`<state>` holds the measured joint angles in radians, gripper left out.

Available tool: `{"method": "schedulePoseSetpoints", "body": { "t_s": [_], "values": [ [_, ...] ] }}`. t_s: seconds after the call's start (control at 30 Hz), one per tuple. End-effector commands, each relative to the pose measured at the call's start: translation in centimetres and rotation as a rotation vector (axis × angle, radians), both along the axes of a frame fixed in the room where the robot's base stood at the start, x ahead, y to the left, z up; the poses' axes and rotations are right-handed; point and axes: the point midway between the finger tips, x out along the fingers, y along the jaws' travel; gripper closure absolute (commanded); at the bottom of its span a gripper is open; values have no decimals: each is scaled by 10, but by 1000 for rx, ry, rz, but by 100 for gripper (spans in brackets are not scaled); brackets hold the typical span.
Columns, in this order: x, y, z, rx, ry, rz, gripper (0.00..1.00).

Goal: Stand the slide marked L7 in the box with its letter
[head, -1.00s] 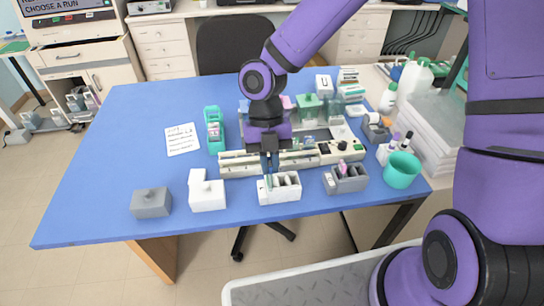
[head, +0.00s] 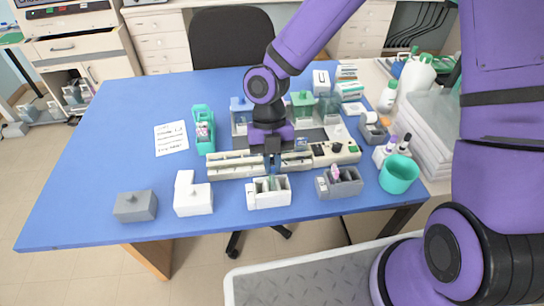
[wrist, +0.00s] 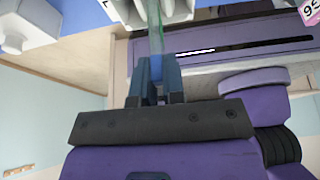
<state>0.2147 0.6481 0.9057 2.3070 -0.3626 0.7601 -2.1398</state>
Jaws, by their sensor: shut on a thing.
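My gripper (head: 272,168) is shut on a thin, clear greenish slide (head: 271,183), held upright below the fingers. In the wrist view the fingers (wrist: 155,78) grip one end of the slide (wrist: 155,38). Its mark cannot be read. The slide's lower end is at the white compartmented box (head: 284,198) near the table's front edge; I cannot tell whether it is inside a slot or just above. The white box also shows at the top of the wrist view (wrist: 128,14). A grey compartmented box (head: 345,190) with a pink-marked slide (head: 335,172) stands to its right.
A teal rack (head: 206,143) and a paper sheet (head: 171,138) lie further back. The staining station (head: 235,166) is behind the boxes, and a teal cup (head: 398,175) is at right.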

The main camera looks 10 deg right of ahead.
Motion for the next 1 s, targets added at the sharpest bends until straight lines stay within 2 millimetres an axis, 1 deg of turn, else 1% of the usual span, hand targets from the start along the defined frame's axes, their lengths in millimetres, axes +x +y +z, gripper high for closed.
{"method": "schedulePoseSetpoints", "body": {
  "t_s": [0.6,0.8,1.0],
  "values": [
    [0,0,-36,0,1,0,100],
    [0,0,-44,0,0,1,100],
    [0,0,-46,0,0,0,100]
  ]
}}
